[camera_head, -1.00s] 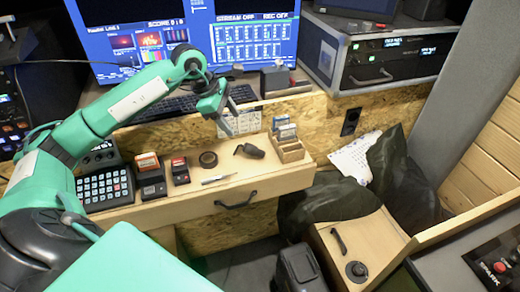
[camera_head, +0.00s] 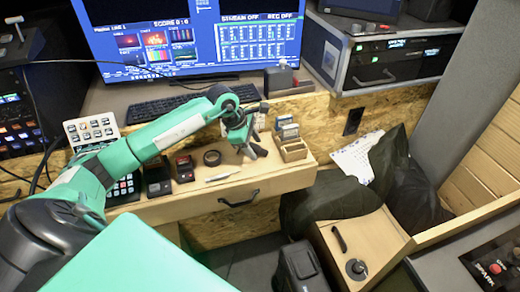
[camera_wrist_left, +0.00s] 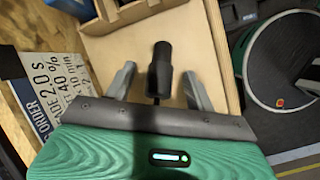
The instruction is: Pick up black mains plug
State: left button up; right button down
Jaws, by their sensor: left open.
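The black mains plug (camera_head: 259,151) lies on the light wooden drawer shelf (camera_head: 228,199), partly hidden by my left gripper in the head view. My left gripper (camera_head: 248,144) is low over the shelf, right at the plug. In the left wrist view the plug (camera_wrist_left: 160,70) lies between the two spread fingers of the left gripper (camera_wrist_left: 159,84), with a visible gap on each side. The fingers are open and not closed on it. My right gripper is not in view.
A wooden box with compartments (camera_head: 294,152) stands just right of the plug. A dark tape roll (camera_head: 212,158), a pale pen-like tool (camera_head: 222,174) and small dark boxes (camera_head: 185,168) lie to the left. A keyboard (camera_head: 185,103) and monitor (camera_head: 250,40) are behind.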

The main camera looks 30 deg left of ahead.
pick_arm(q)
jog(key=shift+w+d+f, duration=0.1)
jog(key=shift+f, duration=0.35)
jog(key=c, duration=1.1)
jog(key=shift+c, duration=0.3)
jog(key=shift+r, duration=0.15)
